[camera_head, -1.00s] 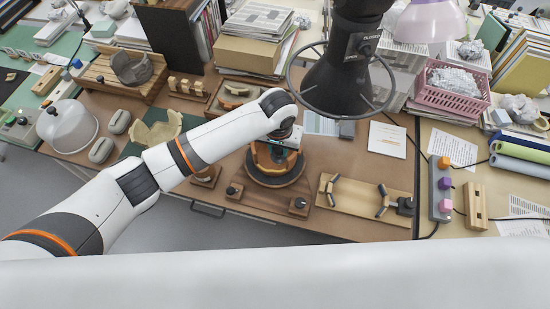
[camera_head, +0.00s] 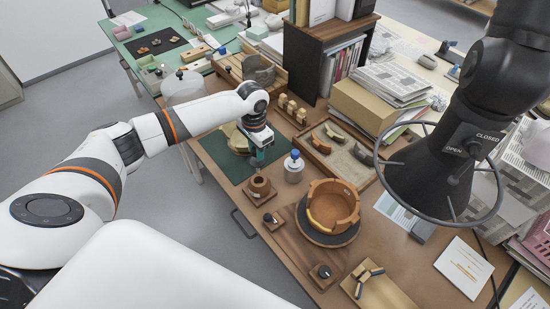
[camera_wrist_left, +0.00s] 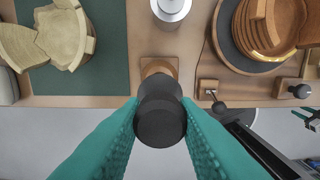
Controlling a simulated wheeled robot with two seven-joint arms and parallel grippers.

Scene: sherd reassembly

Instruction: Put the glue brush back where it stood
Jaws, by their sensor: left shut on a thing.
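My left gripper (camera_head: 257,157) is shut on the glue brush, whose thick black handle (camera_wrist_left: 160,122) shows between the teal fingers in the left wrist view. The brush points away from the wrist camera, toward a small wooden holder (camera_head: 259,187) on the bench near its front edge. The holder also shows in the left wrist view (camera_wrist_left: 157,67), just beyond the handle. The brush's tip is hidden, and I cannot tell whether it is inside the holder or just above it. My right gripper is not in view.
Further right, a reassembled bowl (camera_head: 330,205) sits on a dark turntable. A green mat with pale sherds (camera_wrist_left: 60,35) lies left. A black extractor hood (camera_head: 430,180) hangs at right.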

